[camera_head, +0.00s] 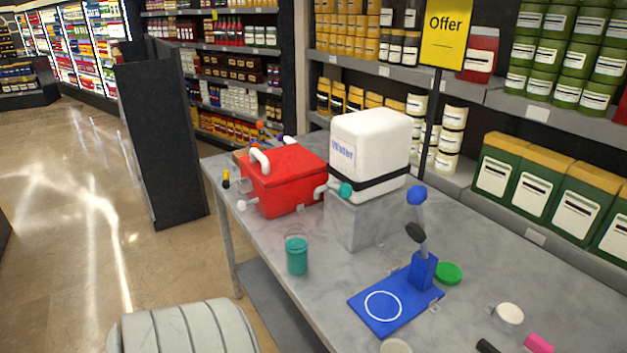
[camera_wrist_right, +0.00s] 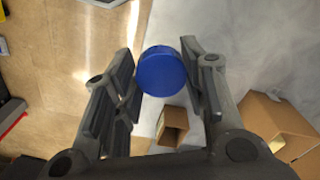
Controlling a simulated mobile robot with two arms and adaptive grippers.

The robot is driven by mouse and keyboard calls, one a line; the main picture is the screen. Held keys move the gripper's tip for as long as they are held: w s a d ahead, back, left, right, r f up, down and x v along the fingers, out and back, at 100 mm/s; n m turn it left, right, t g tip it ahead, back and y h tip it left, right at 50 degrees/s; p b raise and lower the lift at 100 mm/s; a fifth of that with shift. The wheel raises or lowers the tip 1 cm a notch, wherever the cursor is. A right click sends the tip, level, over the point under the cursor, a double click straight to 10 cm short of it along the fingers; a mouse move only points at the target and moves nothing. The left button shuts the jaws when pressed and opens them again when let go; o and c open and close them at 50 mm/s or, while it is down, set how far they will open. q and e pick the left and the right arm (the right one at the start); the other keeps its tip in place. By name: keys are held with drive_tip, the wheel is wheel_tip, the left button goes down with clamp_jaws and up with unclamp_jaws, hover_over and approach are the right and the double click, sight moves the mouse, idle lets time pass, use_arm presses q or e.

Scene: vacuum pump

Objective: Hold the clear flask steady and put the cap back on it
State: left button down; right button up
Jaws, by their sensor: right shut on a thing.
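A clear cup-like vessel with teal contents (camera_head: 296,256) stands upright on the grey table in the head view. It may be the flask; its rim is hard to make out. In the right wrist view, my right gripper (camera_wrist_right: 160,75) is shut on a round blue cap (camera_wrist_right: 162,72), seen from its flat face between the two fingers. My right gripper does not show in the head view. My left gripper is in neither view.
On the table (camera_head: 275,237) are a red box (camera_head: 285,178), a white tank (camera_head: 368,140) on a grey block, a blue stand (camera_head: 385,312), and a green disc (camera_head: 447,273). Small items crowd the front right. The wrist view shows open cardboard boxes (camera_wrist_right: 172,124) below. Shelves stand behind.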

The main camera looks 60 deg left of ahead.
drive_tip(key=w+d+f+n, duration=0.2)
drive_tip(key=d+n, duration=0.5)
drive_tip(key=n, duration=0.5)
drive_tip(key=shift+w+d+f, duration=0.15)
drive_tip(key=shift+d+f, duration=0.05)
